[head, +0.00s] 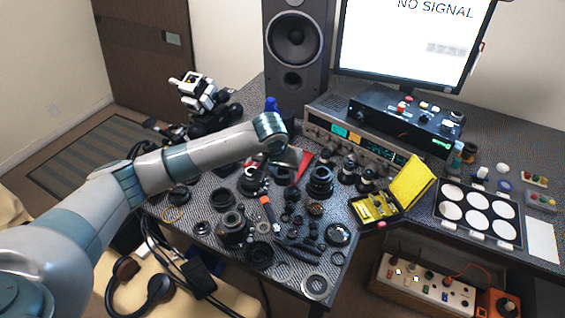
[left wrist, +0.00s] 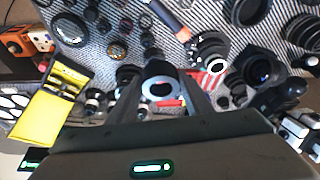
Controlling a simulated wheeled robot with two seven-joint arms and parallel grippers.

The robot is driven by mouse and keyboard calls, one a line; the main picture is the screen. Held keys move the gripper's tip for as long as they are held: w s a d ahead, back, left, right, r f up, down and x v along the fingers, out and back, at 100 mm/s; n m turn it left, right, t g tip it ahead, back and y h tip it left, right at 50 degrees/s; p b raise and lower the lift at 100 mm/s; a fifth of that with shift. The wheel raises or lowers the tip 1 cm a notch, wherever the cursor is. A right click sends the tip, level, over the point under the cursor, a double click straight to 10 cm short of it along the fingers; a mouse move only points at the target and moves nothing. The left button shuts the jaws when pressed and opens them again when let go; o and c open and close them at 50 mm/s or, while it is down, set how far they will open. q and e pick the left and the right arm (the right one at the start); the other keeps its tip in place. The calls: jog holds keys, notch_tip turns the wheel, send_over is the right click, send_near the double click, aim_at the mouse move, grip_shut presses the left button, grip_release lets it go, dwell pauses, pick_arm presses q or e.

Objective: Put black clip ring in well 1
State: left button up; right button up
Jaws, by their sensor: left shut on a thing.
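My left gripper (head: 288,163) is over the back middle of the cluttered table in the head view. In the left wrist view its two fingers (left wrist: 161,90) stand either side of a round, ring-like part with a pale grey face and dark surroundings (left wrist: 147,88). It is shut on that part; I cannot tell for sure that this is the black clip ring. The tray with white round wells (head: 437,212) is at the right in the head view, far from the gripper. No part shows in its wells, and I cannot read well numbers. My right gripper is not in view.
Lens barrels, rings and small parts crowd the table around the gripper. An open yellow case (head: 411,183) stands between the gripper and the tray. An instrument (head: 340,132) with a black box (head: 385,118) on it is behind. A speaker (head: 297,45) stands at the back.

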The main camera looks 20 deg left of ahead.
pick_arm(q)
jog(key=s+d+b, duration=0.2)
jog(key=s, duration=1.4)
jog(key=shift+s+f+b, duration=0.25)
jog(key=shift+f+b, duration=0.1)
jog(key=shift+d, duration=0.25)
